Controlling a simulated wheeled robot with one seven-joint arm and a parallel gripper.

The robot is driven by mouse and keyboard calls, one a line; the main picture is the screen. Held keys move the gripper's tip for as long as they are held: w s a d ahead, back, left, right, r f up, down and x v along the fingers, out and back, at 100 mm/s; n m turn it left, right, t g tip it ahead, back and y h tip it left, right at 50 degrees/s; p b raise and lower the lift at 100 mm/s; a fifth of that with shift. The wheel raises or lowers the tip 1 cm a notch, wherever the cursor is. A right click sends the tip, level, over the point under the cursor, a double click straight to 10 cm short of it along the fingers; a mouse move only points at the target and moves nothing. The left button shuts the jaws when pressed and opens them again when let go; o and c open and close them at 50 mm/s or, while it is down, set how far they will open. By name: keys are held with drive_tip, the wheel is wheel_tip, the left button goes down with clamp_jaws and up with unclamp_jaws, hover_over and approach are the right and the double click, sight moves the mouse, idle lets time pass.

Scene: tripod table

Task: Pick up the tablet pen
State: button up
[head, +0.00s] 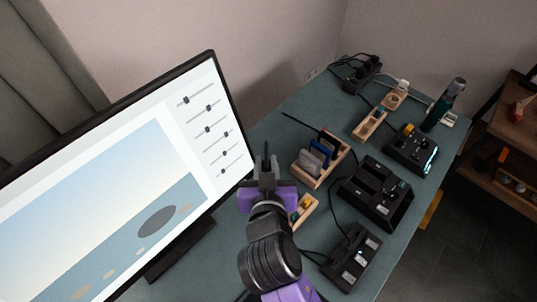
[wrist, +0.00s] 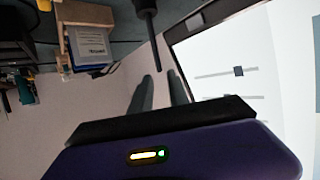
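A slim dark rod, which looks like the tablet pen (wrist: 147,25), reaches down from the top of the wrist view. Its thin tip ends at the gap between my fingertips. In the head view, a thin dark upright shape, probably the same pen (head: 266,149), shows just beyond my gripper (head: 265,167). My gripper also shows in the wrist view (wrist: 160,77), with its two grey fingers apart and a gap between them. I cannot tell how deep the pen lies between the fingers. The pen's foot is hidden.
A large monitor (head: 215,165) stands close on the left. On the green table (head: 300,100), a wooden rack (head: 306,178) with upright cards and a dark charger (head: 376,192) stand to the right. A black box (head: 352,257) is nearer. A thin dark line (head: 298,121) lies behind the rack.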

sight(267, 145)
drive_tip(key=shift+p+x, duration=0.65)
drive_tip(key=shift+x, duration=3.95)
drive_tip(key=shift+w+d+r, duration=0.1)
drive_tip(key=shift+d+r, duration=0.05)
clamp_jaws()
